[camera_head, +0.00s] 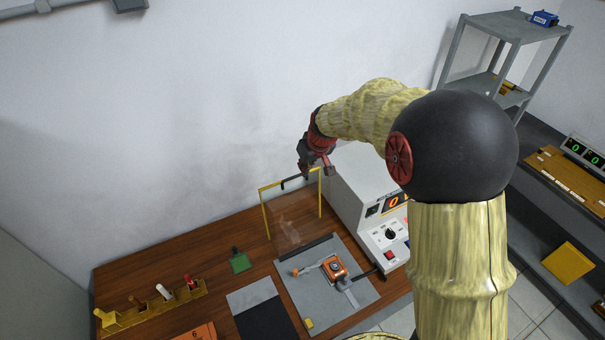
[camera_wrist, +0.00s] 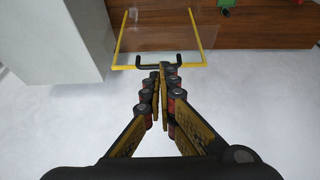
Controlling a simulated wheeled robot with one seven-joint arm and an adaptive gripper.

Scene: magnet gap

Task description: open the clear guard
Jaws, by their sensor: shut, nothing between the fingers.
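The clear guard (camera_head: 292,214) is a see-through panel in a yellow frame. In the head view it stands raised, roughly upright, along the back of a grey plate. A black handle (camera_head: 293,182) is on its top edge; the handle also shows in the wrist view (camera_wrist: 143,63). My gripper (camera_head: 315,169) is at the top edge, near the handle. In the wrist view my gripper (camera_wrist: 163,68) is shut and empty, its tips overlapping the handle's right part. I cannot tell whether they touch it. The guard's yellow frame (camera_wrist: 187,67) lies beyond the tips.
The grey plate (camera_head: 358,284) carries an orange fixture (camera_head: 335,268). A white instrument box (camera_head: 355,185) stands close right of the guard. A tool rack (camera_head: 150,306) and green item (camera_head: 240,262) are left on the wooden bench (camera_head: 150,262). The wall is behind.

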